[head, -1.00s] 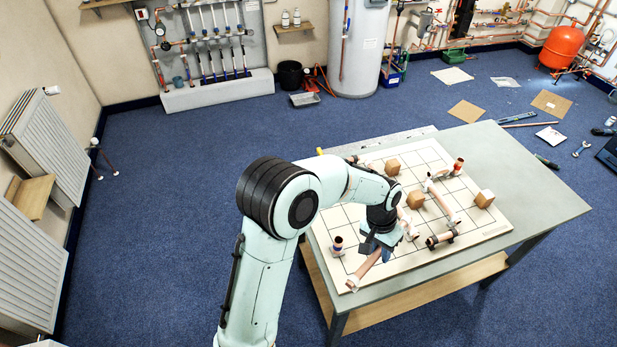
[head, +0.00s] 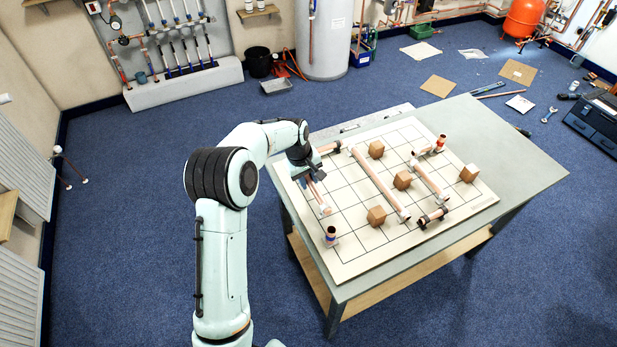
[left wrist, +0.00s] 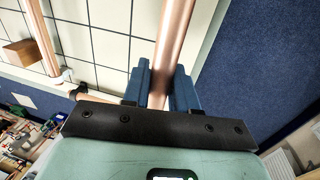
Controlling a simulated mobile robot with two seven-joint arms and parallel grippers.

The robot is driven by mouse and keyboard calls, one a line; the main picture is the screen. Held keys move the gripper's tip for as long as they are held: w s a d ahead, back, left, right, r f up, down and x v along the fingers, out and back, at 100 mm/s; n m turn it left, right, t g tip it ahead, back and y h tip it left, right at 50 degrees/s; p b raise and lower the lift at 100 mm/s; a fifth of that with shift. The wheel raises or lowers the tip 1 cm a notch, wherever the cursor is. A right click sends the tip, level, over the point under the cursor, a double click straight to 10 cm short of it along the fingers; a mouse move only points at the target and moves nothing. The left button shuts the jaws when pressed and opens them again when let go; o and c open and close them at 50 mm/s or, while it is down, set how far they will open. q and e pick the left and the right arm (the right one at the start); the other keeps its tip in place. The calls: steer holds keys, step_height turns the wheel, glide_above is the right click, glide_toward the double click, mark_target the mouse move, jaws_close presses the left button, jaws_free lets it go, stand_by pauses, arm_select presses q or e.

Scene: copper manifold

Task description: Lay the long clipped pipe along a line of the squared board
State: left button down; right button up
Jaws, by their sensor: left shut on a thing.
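My left gripper (head: 311,174) is shut on a copper pipe (head: 319,200) over the left part of the squared board (head: 354,255). In the left wrist view the blue fingers (left wrist: 161,88) grip this pipe (left wrist: 174,35), which runs out of the top of the picture. Its near end is hidden by the gripper, and I cannot tell whether it touches the board. Another long pipe (head: 378,183) with pale clip-like ends lies across the middle of the board; it also shows in the left wrist view (left wrist: 41,38). My right gripper is not in view.
Wooden blocks (head: 402,180) stand between the pipes. A shorter pipe (head: 430,178), a dark-ended piece (head: 432,217), a red-banded piece (head: 438,145) and a blue-banded piece (head: 331,235) are also on the board. The grey table (head: 520,165) is bare at the right.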

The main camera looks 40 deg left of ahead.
mark_target(310, 202)
arm_select(q)
step_height(310, 202, down, 4)
steer(key=shift+s+b, duration=0.15)
steer(key=shift+b, duration=0.55)
steer(key=shift+f+b, duration=0.55)
steer(key=shift+f, duration=1.2)
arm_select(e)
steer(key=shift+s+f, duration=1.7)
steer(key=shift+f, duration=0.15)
arm_select(q)
steer(key=shift+f, duration=0.4)
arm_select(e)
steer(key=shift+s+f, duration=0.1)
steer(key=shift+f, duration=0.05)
arm_select(q)
steer(key=c, duration=0.8)
jaws_free()
steer(key=shift+r+p, duration=1.05)
steer(key=shift+r, duration=1.85)
steer(key=shift+r+p, duration=0.6)
steer(key=shift+r, duration=1)
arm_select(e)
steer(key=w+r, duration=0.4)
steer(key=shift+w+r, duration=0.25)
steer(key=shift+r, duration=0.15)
